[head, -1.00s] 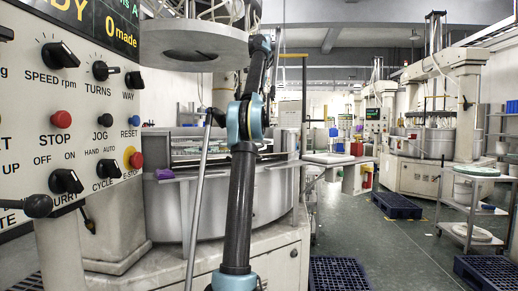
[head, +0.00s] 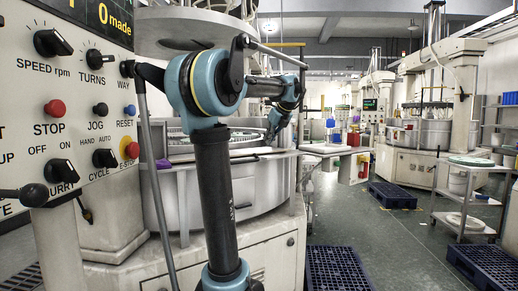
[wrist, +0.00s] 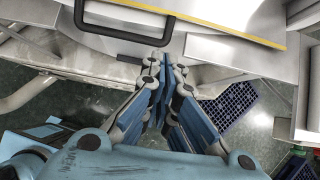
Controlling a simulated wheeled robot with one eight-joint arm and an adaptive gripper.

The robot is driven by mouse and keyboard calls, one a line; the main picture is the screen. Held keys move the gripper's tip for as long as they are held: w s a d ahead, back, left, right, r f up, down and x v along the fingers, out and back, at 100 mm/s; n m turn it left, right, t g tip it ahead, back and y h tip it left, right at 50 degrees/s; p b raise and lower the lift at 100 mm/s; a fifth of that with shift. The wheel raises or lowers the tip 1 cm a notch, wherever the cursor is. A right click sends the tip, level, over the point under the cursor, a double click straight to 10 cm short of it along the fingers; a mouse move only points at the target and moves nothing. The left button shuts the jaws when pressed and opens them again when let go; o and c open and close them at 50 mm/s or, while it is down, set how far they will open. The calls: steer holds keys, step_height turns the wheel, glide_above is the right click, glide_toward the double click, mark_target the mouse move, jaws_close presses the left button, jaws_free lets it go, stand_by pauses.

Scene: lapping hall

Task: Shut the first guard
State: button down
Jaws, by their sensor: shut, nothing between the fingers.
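In the wrist view a pale panel (wrist: 235,35) with a yellow edge strip and a black bar handle (wrist: 128,24) lies just beyond my fingertips. It looks like part of a guard, but I cannot tell how far it stands open. My gripper (wrist: 165,70) is shut and empty, its fingertips close below the handle and, as far as I can tell, apart from it. In the head view my gripper (head: 273,125) hangs over the near machine's round tub (head: 262,185), small and partly hidden by my arm. A yellow bar (head: 278,45) runs above the tub.
A control panel (head: 75,100) with knobs and buttons stands close at the left. Blue pallets (head: 338,268) lie on the floor at the right. A steel cart (head: 462,213) and a second machine (head: 425,135) stand farther right.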

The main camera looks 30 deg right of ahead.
steer(key=x, duration=1)
steer(key=shift+s+f, duration=0.15)
steer(key=shift+f, duration=0.15)
step_height(320, 180, up, 4)
glide_above(258, 159)
steer(key=s, duration=0.2)
steer(key=shift+w, duration=0.1)
stand_by(1.1)
